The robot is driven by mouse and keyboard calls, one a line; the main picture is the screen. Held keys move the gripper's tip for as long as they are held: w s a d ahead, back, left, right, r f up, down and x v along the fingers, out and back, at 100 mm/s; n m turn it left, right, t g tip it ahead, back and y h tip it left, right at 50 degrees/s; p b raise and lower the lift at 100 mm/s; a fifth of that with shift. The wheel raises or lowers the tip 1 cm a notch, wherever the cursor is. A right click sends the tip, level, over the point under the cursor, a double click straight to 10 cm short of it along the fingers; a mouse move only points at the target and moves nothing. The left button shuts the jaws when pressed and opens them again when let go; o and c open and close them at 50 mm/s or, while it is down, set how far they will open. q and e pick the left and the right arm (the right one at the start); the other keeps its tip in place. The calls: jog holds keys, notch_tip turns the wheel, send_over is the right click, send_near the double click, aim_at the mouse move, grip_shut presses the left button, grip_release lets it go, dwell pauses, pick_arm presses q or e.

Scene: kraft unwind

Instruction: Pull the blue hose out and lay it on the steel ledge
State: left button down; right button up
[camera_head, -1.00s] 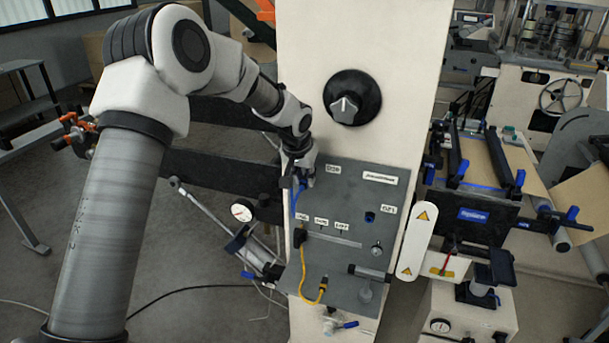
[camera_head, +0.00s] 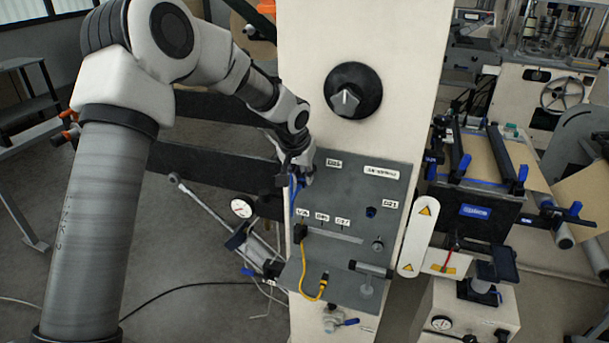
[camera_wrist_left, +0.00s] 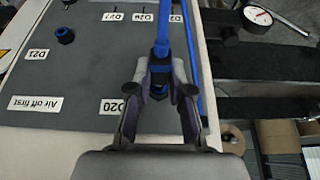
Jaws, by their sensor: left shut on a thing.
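The blue hose (camera_head: 293,192) is at the upper left of the grey panel (camera_head: 345,200), with part of it behind my wrist. In the left wrist view the hose (camera_wrist_left: 162,35) runs up from its end fitting. My left gripper (camera_head: 303,176) is shut on that end, with one finger on each side in the wrist view (camera_wrist_left: 160,78), near the D20 label. The fingers partly hide the fitting, and I cannot tell whether it is seated or clear of the panel. The steel ledge (camera_head: 345,298) juts out below the panel. My right gripper is not in view.
A yellow hose (camera_head: 304,272) loops from the panel down to a fitting on the ledge. A gauge (camera_head: 241,208) is left of the post.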

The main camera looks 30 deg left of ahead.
aim_at(299, 185)
pick_arm(q)
jog(key=shift+s+d+f+b, duration=0.1)
jog(key=shift+s+d+b, duration=0.1)
jog(key=shift+s+b, duration=0.5)
jog(key=shift+s+d+f+b, duration=0.15)
jog(key=shift+s+b, duration=0.35)
jog(key=shift+s, duration=0.3)
jog(key=shift+s+r, duration=0.15)
jog(key=shift+r, duration=0.1)
